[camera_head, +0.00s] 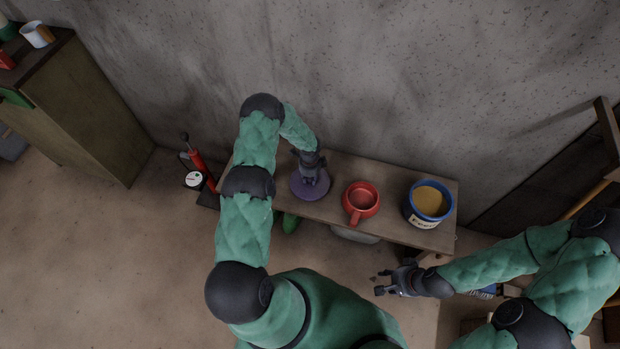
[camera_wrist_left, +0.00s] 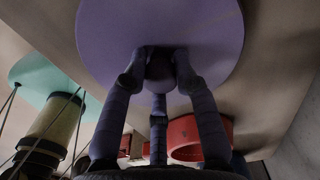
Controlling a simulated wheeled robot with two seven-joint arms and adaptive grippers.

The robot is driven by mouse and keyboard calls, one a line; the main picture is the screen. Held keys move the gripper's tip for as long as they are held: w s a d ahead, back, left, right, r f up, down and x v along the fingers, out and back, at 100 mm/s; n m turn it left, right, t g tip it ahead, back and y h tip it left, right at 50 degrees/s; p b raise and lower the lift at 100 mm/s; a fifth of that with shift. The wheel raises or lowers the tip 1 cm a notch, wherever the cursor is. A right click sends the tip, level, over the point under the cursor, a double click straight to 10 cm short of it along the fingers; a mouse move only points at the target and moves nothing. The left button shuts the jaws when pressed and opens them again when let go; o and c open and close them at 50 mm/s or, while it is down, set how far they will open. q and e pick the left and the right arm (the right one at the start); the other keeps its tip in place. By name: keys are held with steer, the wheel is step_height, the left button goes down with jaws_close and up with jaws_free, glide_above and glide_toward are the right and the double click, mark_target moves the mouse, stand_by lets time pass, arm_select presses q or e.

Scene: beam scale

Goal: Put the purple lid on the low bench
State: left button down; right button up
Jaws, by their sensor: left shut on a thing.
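The purple lid (camera_head: 310,185) is a flat disc over the left part of the low bench (camera_head: 395,177). My left gripper (camera_head: 309,167) is above it, shut on its knob; in the left wrist view my fingers (camera_wrist_left: 158,68) close around the knob under the broad purple disc (camera_wrist_left: 205,28). The lid lies flat and close to the bench top; I cannot tell whether it touches. My right gripper (camera_head: 383,284) is empty and open in front of the bench, over the floor.
A red mug (camera_head: 362,198) stands on the bench just right of the lid. A blue tub (camera_head: 428,202) with yellowish contents stands further right. A red pump (camera_head: 199,164) is left of the bench, a cabinet (camera_head: 80,120) further left. The wall is behind.

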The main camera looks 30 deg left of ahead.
arm_select(q)
steer(key=shift+f, duration=0.15)
steer(key=c, duration=1)
jaws_free()
steer(key=shift+o, duration=0.2)
steer(key=shift+r, duration=0.25)
step_height(320, 180, up, 12)
steer(key=f+p, duration=0.1)
steer(key=p, duration=0.3)
steer(key=s+d+n+h, duration=0.4)
steer(key=s+d+n, duration=0.55)
steer(key=d, duration=0.75)
steer(key=s+d+r+n, duration=0.2)
steer(key=s+n, duration=0.2)
steer(key=s, duration=0.3)
steer(key=s+d+r+n, duration=0.2)
steer(key=s+d+n, duration=0.1)
steer(key=s, duration=0.5)
steer(key=shift+d+r+n, duration=0.2)
steer(key=shift+d+n, duration=0.15)
